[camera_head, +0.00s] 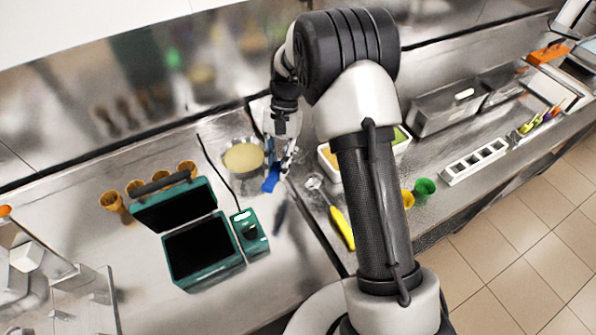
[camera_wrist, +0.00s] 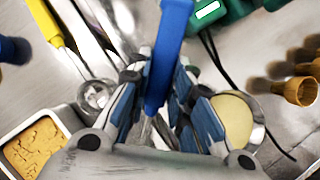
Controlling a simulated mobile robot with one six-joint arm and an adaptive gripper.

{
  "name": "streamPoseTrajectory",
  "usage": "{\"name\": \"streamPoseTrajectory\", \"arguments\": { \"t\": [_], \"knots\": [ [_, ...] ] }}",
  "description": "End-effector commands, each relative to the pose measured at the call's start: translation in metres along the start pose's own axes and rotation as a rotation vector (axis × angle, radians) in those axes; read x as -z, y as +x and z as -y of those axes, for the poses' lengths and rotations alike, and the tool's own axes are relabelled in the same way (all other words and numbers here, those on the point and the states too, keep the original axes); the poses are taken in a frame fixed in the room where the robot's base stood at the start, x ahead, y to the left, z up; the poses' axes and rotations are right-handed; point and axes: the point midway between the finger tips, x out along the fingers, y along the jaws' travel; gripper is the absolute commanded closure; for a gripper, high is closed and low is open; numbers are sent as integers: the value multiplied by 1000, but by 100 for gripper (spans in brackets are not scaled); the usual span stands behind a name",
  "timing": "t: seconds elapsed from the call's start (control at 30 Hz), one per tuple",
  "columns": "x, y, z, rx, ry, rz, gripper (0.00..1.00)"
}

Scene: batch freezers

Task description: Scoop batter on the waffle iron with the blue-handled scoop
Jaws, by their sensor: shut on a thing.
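My gripper (camera_head: 283,158) is shut on the blue-handled scoop (camera_head: 271,180), above the counter just right of the batter bowl. In the wrist view the blue handle (camera_wrist: 167,60) stands between the fingers (camera_wrist: 160,85); the scoop's head is mostly hidden by the gripper. The metal bowl (camera_head: 229,182) holds pale yellow batter (camera_head: 243,157); batter also shows in the wrist view (camera_wrist: 233,118). The green waffle iron (camera_head: 207,275) stands open to the left of the bowl, its dark lower plate (camera_head: 198,247) bare and its lid (camera_head: 172,208) raised at the back.
A green control box (camera_head: 249,234) with a cable stands right of the iron. Several waffle cones (camera_head: 112,201) stand behind it. A yellow-handled scoop (camera_head: 342,228) lies on the counter. A white tub (camera_wrist: 62,118) of tan contents is near my gripper. The front counter is clear.

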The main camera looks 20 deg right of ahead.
Motion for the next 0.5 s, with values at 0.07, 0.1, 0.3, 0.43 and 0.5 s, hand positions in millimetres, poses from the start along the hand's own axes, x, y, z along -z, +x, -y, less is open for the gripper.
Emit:
{"name": "streamPoseTrajectory", "arguments": {
  "t": [0.07, 0.1, 0.3, 0.43, 0.5],
  "knots": [
    [-8, -23, 30, 97, 176, 43, 100],
    [-10, -31, 45, 148, 262, 62, 100],
    [-22, -72, 117, 389, 634, 144, 100],
    [-26, -99, 156, 530, 819, 184, 100],
    [-27, -112, 172, 596, 899, 202, 100]
  ]
}}
